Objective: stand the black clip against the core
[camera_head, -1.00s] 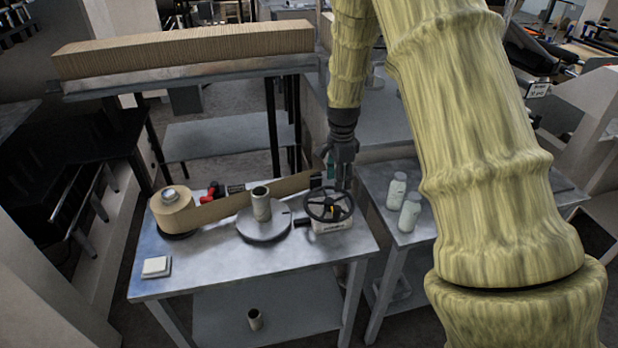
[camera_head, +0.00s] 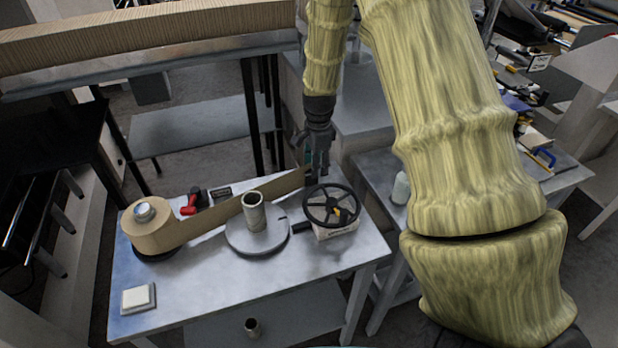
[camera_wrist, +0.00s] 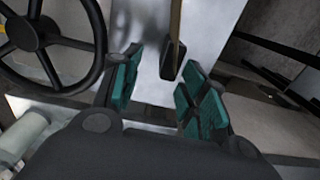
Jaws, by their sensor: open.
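The black clip (camera_wrist: 173,60) sits on the free end of the kraft paper strip (camera_wrist: 176,18). In the wrist view it shows just ahead of my gripper (camera_wrist: 163,92), roughly between the two open green-padded fingers, apart from both. In the head view my gripper (camera_head: 318,172) hangs at the strip's right end, behind the handwheel, and mostly hides the clip. The core (camera_head: 254,212) is an upright cardboard tube on a round grey plate (camera_head: 240,243) in the middle of the table. The strip runs from the kraft roll (camera_head: 152,235) behind the core.
A black handwheel (camera_head: 331,205) stands right of the core, close to my gripper. A red-and-black tool (camera_head: 190,205) lies behind the strip. A white block (camera_head: 137,297) lies at the front left. The front middle of the table (camera_head: 205,285) is clear.

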